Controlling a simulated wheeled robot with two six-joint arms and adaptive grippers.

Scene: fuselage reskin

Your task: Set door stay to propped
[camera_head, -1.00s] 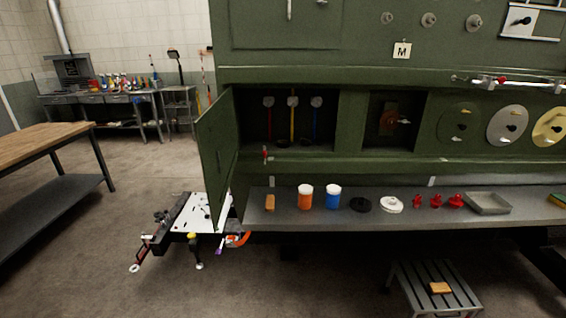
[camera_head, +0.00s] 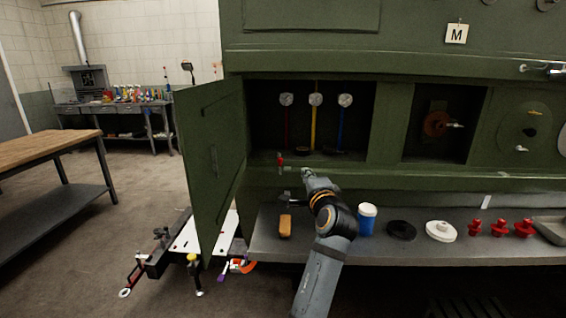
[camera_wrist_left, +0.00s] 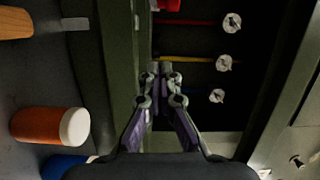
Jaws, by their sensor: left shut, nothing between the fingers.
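The green access door (camera_head: 212,160) stands swung open at the left of a compartment in the green fuselage panel. A small red-handled fitting (camera_head: 280,160), which may be the door stay, sits at the compartment's lower sill near the hinge side. A red part (camera_wrist_left: 166,5) shows at the top edge of the left wrist view. My left gripper (camera_head: 306,173) is just right of the red fitting, in front of the sill and apart from it. In the left wrist view its fingers (camera_wrist_left: 161,75) are shut and empty. My right gripper is not in view.
Below, the grey shelf (camera_head: 285,248) holds a wooden-looking block (camera_head: 285,226), a blue jar (camera_head: 367,220), discs and several red knobs. An orange jar (camera_wrist_left: 48,125) shows in the left wrist view. Gauges (camera_head: 316,99) with coloured lines are inside the compartment. A white-topped cart stands beyond the door.

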